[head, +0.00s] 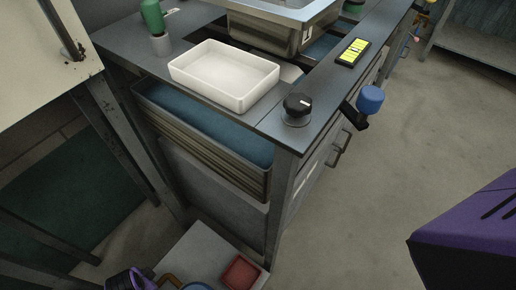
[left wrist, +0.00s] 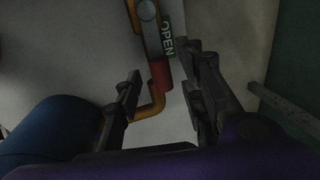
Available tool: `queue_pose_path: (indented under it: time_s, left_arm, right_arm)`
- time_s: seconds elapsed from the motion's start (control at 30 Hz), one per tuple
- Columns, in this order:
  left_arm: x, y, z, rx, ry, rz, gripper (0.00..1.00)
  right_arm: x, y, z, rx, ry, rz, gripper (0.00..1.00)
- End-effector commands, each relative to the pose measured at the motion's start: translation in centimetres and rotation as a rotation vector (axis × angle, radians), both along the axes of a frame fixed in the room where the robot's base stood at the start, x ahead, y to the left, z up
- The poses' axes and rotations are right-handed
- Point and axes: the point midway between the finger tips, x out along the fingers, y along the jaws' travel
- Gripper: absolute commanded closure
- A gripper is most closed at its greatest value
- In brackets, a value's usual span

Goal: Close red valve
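In the left wrist view, a red sleeve-like piece (left wrist: 160,74) sits on an orange bent pipe or lever (left wrist: 153,104); I take it for the red valve. My left gripper (left wrist: 160,72) is open, with one finger on each side of the red piece; contact cannot be told. My right gripper is not in view.
A counter with a sink (head: 270,30), white tray (head: 225,80), black knob (head: 297,105) and blue-knobbed lever (head: 370,98) stands ahead. A blue rounded thing (left wrist: 55,130) is at lower left in the wrist view.

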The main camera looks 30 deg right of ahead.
Motion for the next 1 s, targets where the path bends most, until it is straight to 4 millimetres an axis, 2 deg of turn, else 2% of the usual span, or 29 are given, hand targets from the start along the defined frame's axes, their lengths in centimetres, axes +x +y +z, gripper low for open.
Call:
queue_pose_path:
  time_s: [0.3, 0.6, 1.0]
  left_arm:
    - [0.18, 0.0, -0.25, 0.0, -0.002, 0.0, 0.63]
    - [0.16, 0.0, -0.26, 0.0, -0.002, 0.0, 1.0]
    - [0.05, 0.32, -0.25, 0.001, -0.002, -0.002, 1.0]
  right_arm:
    - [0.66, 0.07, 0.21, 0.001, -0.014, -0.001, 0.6]
    - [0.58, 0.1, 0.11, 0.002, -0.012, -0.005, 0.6]
    - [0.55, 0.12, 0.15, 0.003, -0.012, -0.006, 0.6]
